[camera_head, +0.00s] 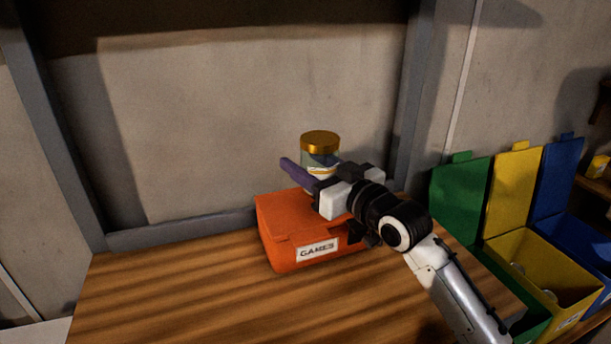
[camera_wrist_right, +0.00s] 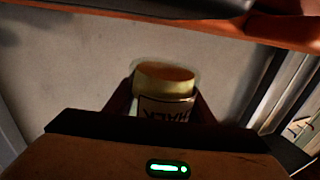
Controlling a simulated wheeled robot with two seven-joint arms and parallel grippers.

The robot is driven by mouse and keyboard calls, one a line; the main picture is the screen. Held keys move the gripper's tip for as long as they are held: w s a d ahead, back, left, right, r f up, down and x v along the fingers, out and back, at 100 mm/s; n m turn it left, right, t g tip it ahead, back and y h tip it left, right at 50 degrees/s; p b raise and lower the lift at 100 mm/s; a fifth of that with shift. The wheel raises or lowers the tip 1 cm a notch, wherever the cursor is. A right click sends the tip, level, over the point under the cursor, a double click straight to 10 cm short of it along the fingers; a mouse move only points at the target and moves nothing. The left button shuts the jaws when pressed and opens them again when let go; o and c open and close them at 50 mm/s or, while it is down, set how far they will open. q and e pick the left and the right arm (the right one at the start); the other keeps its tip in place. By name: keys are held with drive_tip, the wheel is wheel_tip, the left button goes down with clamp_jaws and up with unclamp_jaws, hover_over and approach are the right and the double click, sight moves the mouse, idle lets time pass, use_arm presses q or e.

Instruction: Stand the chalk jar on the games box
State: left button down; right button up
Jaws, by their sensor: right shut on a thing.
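The chalk jar (camera_head: 320,146) has a gold lid and a clear body with a pale label. It is upright over the orange games box (camera_head: 285,228), which lies on the wooden table. My right gripper (camera_head: 311,176) is shut on the jar, its fingers on either side of the body. In the right wrist view the jar (camera_wrist_right: 164,85) sits between the fingers with part of its label showing. The gripper hides the jar's base, so I cannot tell whether it touches the box top. My left gripper is not in view.
The wooden table top (camera_head: 180,290) is clear to the left and front of the box. A grey frame (camera_head: 180,232) and wall stand behind. Green (camera_head: 460,195), yellow (camera_head: 513,185) and blue (camera_head: 558,175) lidded bins stand open at the right.

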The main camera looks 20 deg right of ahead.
wheel_tip(320, 180, down, 3)
drive_tip(key=shift+w+f, duration=0.15)
drive_tip(key=shift+w, duration=0.25)
drive_tip(key=shift+f, duration=0.1)
drive_tip(key=o, duration=1.2)
drive_tip(key=shift+f, duration=0.1)
drive_tip(key=shift+r, duration=0.2)
drive_tip(key=shift+s+d+f, duration=0.1)
drive_tip(key=shift+s+f, duration=0.05)
drive_tip(key=shift+s, duration=0.15)
drive_tip(key=v, duration=1.1)
drive_tip(key=shift+s+b, duration=0.25)
drive_tip(key=shift+b, duration=0.1)
